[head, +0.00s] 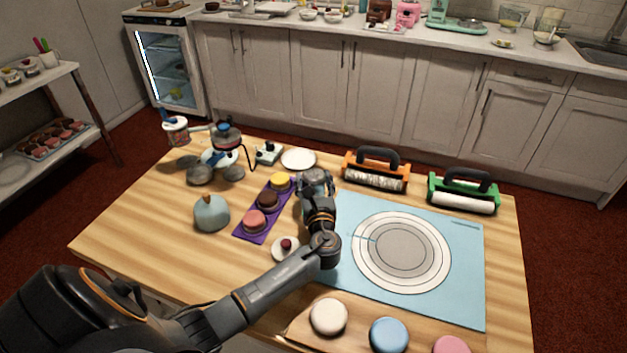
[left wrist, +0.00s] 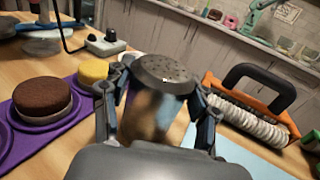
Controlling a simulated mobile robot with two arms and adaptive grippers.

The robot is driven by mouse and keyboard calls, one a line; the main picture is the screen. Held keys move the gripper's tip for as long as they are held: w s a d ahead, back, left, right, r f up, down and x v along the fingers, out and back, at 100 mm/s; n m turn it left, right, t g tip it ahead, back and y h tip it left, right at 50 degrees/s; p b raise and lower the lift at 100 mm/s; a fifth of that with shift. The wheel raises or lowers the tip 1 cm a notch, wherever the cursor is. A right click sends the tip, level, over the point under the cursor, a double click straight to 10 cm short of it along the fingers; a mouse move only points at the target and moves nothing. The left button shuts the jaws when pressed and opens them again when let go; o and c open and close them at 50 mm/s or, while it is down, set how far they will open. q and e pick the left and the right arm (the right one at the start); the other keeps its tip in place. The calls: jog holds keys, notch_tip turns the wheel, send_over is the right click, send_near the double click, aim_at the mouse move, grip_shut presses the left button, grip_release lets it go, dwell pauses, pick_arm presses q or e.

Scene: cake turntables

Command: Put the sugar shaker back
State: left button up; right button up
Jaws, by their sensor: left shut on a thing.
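The sugar shaker (head: 315,176) is a short cylinder with a dark, perforated lid. In the left wrist view the shaker (left wrist: 152,112) stands roughly upright between the two fingers, its lid toward the far side. My left gripper (head: 316,190) is shut on it, beside the purple tray and near the back left corner of the blue mat. The left gripper also fills the lower middle of the left wrist view (left wrist: 158,100). The shaker's base is hidden, so I cannot tell if it touches the table. My right gripper is not in view.
A purple tray (head: 244,236) with three cakes lies left of the gripper. A white plate (head: 298,159) is behind it. Orange (head: 376,183) and green (head: 462,205) roller tools stand behind the blue mat (head: 460,295). A small plate (head: 277,254) with a berry-coloured piece is in front.

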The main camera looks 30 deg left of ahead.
pick_arm(q)
jog(key=shift+f, duration=0.1)
jog(key=o, duration=1.4)
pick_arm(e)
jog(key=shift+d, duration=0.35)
pick_arm(q)
jog(key=shift+s+d, duration=0.2)
jog(key=p+v, duration=0.2)
jog(key=v, duration=0.3)
jog(key=p+v, duration=0.2)
jog(key=v, duration=0.3)
jog(key=shift+s+d+r, duration=0.2)
jog(key=shift+d, duration=0.05)
jog(key=shift+s+d, duration=0.25)
jog(key=shift+s, duration=0.1)
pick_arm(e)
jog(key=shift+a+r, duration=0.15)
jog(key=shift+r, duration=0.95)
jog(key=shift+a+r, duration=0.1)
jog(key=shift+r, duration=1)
